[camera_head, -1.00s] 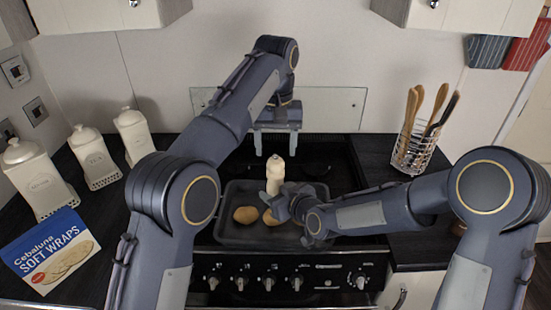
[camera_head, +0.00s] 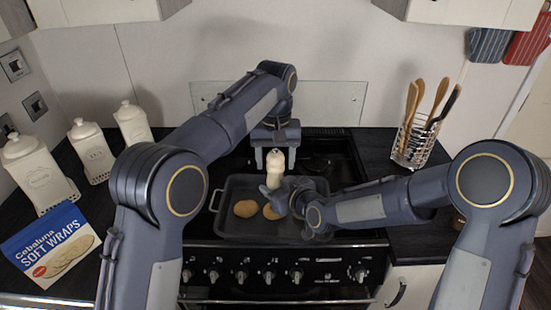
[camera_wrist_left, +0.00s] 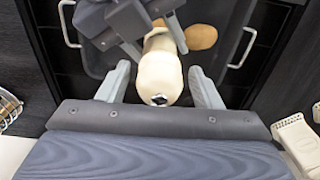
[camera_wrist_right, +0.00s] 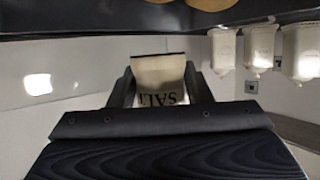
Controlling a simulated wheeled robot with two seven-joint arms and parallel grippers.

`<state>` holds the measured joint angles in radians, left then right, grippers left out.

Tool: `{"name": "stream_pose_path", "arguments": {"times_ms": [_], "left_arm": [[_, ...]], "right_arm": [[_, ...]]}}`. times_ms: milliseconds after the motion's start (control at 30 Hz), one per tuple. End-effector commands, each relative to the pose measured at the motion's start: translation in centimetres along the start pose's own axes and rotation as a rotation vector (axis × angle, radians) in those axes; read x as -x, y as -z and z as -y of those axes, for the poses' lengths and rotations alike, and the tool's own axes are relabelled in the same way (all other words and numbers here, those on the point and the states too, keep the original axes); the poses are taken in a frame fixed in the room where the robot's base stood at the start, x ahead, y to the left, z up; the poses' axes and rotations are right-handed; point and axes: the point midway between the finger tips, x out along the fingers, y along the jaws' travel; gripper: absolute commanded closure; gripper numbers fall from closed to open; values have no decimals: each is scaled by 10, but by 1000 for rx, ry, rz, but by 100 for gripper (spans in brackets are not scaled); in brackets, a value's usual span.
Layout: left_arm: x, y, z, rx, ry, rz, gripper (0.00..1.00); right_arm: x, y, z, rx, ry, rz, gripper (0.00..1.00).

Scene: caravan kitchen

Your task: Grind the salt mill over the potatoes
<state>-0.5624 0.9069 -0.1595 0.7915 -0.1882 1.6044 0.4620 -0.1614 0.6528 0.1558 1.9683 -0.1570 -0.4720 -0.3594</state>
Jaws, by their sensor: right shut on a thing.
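The cream salt mill (camera_head: 274,172) is held upright above the dark baking tray (camera_head: 229,228). My right gripper (camera_head: 275,196) is shut on its lower body; the right wrist view shows part of the SALT lettering (camera_wrist_right: 160,82) between the fingers. My left gripper (camera_head: 276,160) is above it, pointing down, open, with one finger on each side of the mill's top. In the left wrist view, gaps show between the fingers and the mill (camera_wrist_left: 160,78). Potatoes (camera_head: 246,208) lie in the tray, partly hidden by my right gripper.
The tray sits on the black stove, above a row of knobs (camera_head: 266,276). Cream canisters (camera_head: 91,150) and a soft wraps packet (camera_head: 49,246) stand at the left. A wire utensil holder (camera_head: 412,150) stands at the back right. A glass panel (camera_head: 335,105) is behind the stove.

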Motion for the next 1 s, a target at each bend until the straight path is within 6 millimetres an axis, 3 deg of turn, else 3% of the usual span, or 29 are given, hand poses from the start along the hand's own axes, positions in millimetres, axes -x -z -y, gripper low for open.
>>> {"name": "stream_pose_path", "arguments": {"times_ms": [33, 233, 367, 800, 1000], "left_arm": [[0, 0, 0, 0, 0, 0, 48], [0, 0, 0, 0, 0, 0, 74], [0, 0, 0, 34, 1, 0, 74], [0, 0, 0, 821, 2, -1, 74], [0, 0, 0, 1075, 1, 0, 74]], "right_arm": [[0, 1, 0, 0, 0, -2, 83], [0, 1, 0, 0, 0, -2, 83], [0, 1, 0, 0, 0, -2, 83], [0, 1, 0, -1, -1, -2, 83], [0, 1, 0, -1, -1, -2, 83]]}}
